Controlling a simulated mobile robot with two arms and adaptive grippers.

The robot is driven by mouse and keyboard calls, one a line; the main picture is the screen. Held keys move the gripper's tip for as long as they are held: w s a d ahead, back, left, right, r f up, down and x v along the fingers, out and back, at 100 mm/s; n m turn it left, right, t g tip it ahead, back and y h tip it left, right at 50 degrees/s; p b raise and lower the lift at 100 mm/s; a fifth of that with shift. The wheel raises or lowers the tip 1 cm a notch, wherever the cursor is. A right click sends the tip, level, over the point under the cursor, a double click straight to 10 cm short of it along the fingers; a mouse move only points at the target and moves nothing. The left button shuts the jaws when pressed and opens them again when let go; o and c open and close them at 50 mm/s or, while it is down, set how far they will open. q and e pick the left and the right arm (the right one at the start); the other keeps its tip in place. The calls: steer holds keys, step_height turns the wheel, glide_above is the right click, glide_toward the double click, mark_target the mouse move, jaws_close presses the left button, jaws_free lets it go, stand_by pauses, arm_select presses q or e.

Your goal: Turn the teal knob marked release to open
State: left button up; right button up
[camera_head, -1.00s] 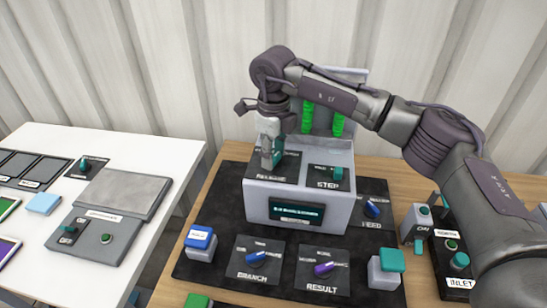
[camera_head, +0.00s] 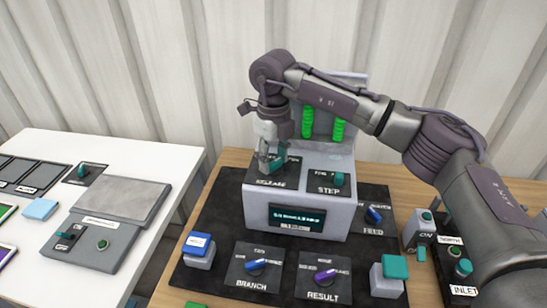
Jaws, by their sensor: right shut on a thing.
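The teal release knob (camera_head: 277,163) is on the left panel on top of a grey box (camera_head: 255,213), above the label RELEASE. It points slantwise, up and to the right. My right gripper (camera_head: 267,164) reaches down from above and is shut on the knob, hiding part of it. The word at the panel's upper right is partly covered, so I cannot tell how far the knob points toward open. My left gripper is not in view.
A teal STEP knob (camera_head: 338,179) is just right on the same box. Green coils (camera_head: 338,130) stand behind it. BRANCH (camera_head: 257,266) and RESULT (camera_head: 326,277) knobs are in front. A white table (camera_head: 150,160) with panels is at the left.

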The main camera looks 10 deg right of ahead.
mark_target(274, 161)
steer(key=o, duration=1.2)
steer(key=shift+c, duration=0.2)
steer(key=shift+r, duration=0.1)
step_height(274, 161, up, 12)
